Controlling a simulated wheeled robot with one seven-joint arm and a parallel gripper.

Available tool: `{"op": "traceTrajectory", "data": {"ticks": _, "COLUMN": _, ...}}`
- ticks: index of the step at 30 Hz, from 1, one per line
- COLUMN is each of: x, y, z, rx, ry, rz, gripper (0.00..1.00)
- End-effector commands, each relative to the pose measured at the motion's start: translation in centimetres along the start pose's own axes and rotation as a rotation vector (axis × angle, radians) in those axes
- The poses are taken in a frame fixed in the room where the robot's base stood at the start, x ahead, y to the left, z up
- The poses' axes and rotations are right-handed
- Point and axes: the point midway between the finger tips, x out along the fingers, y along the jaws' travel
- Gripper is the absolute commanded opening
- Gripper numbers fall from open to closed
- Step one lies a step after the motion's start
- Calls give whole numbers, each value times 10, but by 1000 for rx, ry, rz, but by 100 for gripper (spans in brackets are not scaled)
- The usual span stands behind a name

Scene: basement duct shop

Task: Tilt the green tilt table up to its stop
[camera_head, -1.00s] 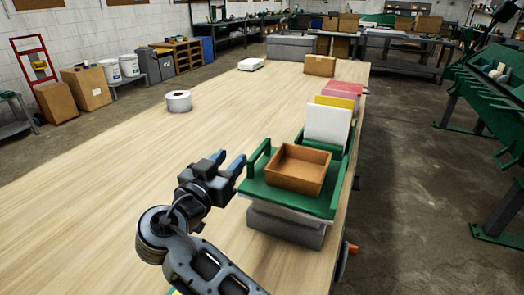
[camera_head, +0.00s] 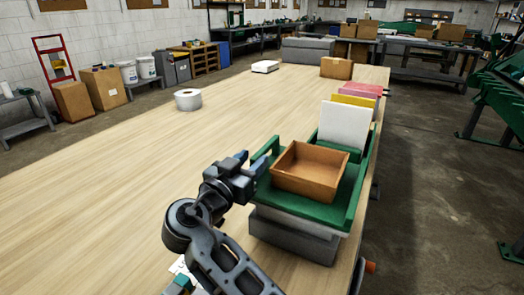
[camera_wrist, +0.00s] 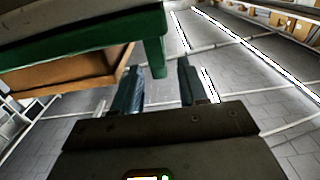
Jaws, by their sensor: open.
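The green tilt table (camera_head: 300,208) sits on a grey base (camera_head: 290,238) at the right edge of the long wooden bench. Its top looks about level. An open brown box (camera_head: 309,170) rests on it. A green side rail stands along its left edge. My gripper (camera_head: 250,162) is open at the left side of the table, close to this rail. In the wrist view my gripper (camera_wrist: 160,82) has its two fingers apart, with a green post of the tilt table (camera_wrist: 156,48) showing between or just beyond them. I cannot tell whether they touch.
Behind the tilt table stand a white panel (camera_head: 344,125), a yellow piece (camera_head: 354,101) and a pink piece (camera_head: 362,90). The bench left of my arm is clear.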

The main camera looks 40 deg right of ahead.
Motion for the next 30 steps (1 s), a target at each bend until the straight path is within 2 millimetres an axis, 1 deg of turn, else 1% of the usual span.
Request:
{"op": "traceTrajectory", "data": {"ticks": 1, "x": 9, "y": 1, "z": -2, "rx": -1, "ry": -1, "rz": 4, "gripper": 43}}
{"op": "traceTrajectory", "data": {"ticks": 3, "x": 20, "y": 0, "z": -2, "rx": -2, "ry": -1, "rz": 3, "gripper": 43}}
{"op": "traceTrajectory", "data": {"ticks": 6, "x": 34, "y": 0, "z": -2, "rx": -2, "ry": 0, "rz": 3, "gripper": 43}}
{"op": "traceTrajectory", "data": {"ticks": 9, "x": 44, "y": 0, "z": -2, "rx": -1, "ry": 0, "rz": 2, "gripper": 43}}
{"op": "traceTrajectory", "data": {"ticks": 14, "x": 51, "y": 0, "z": 0, "rx": 0, "ry": 0, "rz": 1, "gripper": 43}}
{"op": "traceTrajectory", "data": {"ticks": 21, "x": 52, "y": 0, "z": 0, "rx": 0, "ry": 0, "rz": 0, "gripper": 43}}
{"op": "traceTrajectory", "data": {"ticks": 30, "x": 51, "y": 0, "z": 0, "rx": -1, "ry": 0, "rz": 0, "gripper": 14}}
